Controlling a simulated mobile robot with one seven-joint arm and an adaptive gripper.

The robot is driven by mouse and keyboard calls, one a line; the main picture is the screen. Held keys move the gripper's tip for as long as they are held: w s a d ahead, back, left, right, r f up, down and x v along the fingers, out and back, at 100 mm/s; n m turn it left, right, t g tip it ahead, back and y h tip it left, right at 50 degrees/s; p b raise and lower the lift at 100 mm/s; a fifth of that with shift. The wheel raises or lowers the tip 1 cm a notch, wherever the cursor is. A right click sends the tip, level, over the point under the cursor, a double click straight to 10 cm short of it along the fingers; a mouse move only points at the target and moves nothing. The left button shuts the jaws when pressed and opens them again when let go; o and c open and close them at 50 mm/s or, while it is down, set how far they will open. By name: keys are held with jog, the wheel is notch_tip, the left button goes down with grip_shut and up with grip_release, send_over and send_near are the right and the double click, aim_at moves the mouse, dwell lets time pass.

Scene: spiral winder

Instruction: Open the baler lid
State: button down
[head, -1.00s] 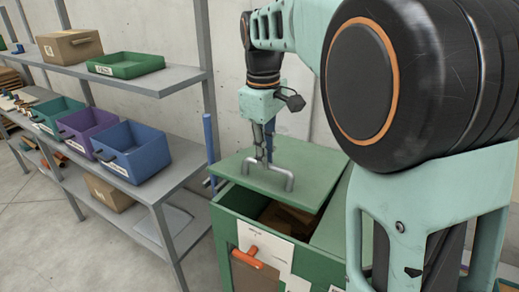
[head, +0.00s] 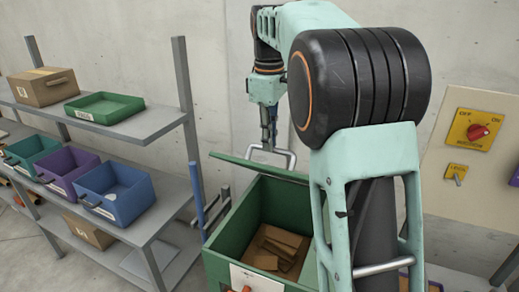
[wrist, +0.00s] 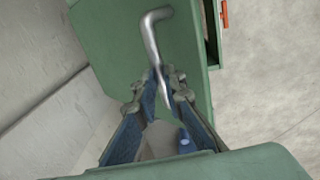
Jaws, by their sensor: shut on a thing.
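The green baler lid (head: 237,161) is raised and tilted, seen nearly edge-on behind the opening of the green baler (head: 232,232). Its grey bar handle (head: 290,157) stands on its face. My gripper (head: 268,147) is shut on this handle. In the wrist view, my gripper (wrist: 164,82) has its fingers closed around the handle (wrist: 153,38), with the lid's green face (wrist: 112,48) behind. Brown cardboard (head: 276,250) lies inside the open baler. My arm hides part of the baler's right side.
Shelving with blue (head: 118,195), purple (head: 72,172) and teal bins stands at the left. A blue post (head: 198,200) is close to the baler's left side. A control panel with a red switch (head: 478,132) is at the right. A concrete wall is behind.

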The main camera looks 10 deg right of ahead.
jog(key=w+d+r, duration=0.4)
jog(key=w+d, duration=0.1)
jog(key=w, duration=0.1)
jog(key=shift+w+d+p, duration=0.15)
jog(key=shift+w+p, duration=0.2)
jog(key=shift+r, duration=0.15)
dwell(0.6)
jog(key=c, duration=2.4)
grip_release()
jog(key=shift+w, duration=0.1)
jog(key=shift+o, duration=1.4)
jog(key=shift+w+d, duration=0.15)
jog(key=shift+o, duration=0.8)
jog(key=shift+w+d+f, duration=0.2)
jog(key=shift+w+f, duration=0.1)
jog(key=shift+w, duration=0.25)
jog(key=shift+s+a+r, duration=0.2)
jog(key=shift+a+r, duration=0.05)
jog(key=shift+a, duration=0.05)
jog(key=shift+s+a, duration=0.15)
jog(key=shift+a, duration=0.05)
